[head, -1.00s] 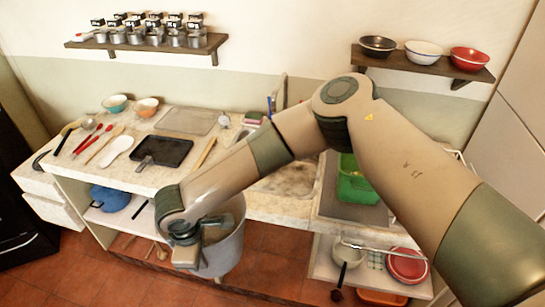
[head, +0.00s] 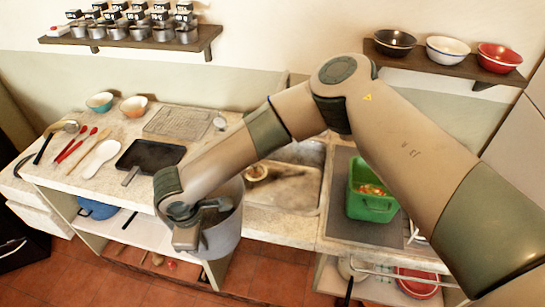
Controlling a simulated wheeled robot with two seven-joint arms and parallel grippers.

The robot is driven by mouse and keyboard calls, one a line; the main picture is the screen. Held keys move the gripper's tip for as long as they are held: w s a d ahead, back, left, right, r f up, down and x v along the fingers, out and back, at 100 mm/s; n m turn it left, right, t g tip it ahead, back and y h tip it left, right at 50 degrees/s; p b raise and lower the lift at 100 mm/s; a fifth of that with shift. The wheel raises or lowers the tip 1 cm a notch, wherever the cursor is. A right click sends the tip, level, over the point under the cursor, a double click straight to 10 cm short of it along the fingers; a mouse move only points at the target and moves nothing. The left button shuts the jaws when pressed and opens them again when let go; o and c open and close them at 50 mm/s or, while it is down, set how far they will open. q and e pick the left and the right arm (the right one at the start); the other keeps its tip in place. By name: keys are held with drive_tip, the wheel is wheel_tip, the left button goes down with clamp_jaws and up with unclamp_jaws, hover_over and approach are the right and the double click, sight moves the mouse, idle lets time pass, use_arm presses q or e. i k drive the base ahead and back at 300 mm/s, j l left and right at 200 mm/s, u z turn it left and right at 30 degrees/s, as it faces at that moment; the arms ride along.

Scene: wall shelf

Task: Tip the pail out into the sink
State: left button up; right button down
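A grey metal pail (head: 226,232) is upright in front of the counter, its rim near the countertop's height. My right gripper (head: 186,238) is at the pail's left rim, shut on it; the fingertips are mostly hidden by the gripper's own body. The inside of the pail is largely covered by the gripper and arm, so its contents cannot be told. The sink (head: 285,188) is a pale stained basin in the counter, to the right of and behind the pail, with my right arm crossing above its back part. My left gripper is out of view.
A green tub (head: 372,203) with food in it stands right of the sink on a grey mat. A black pan (head: 148,157), wire rack (head: 178,122) and utensils lie on the left counter. Shelves (head: 140,40) with jars and bowls (head: 447,49) hang above.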

sight(295, 179)
drive_tip(key=i, duration=0.95)
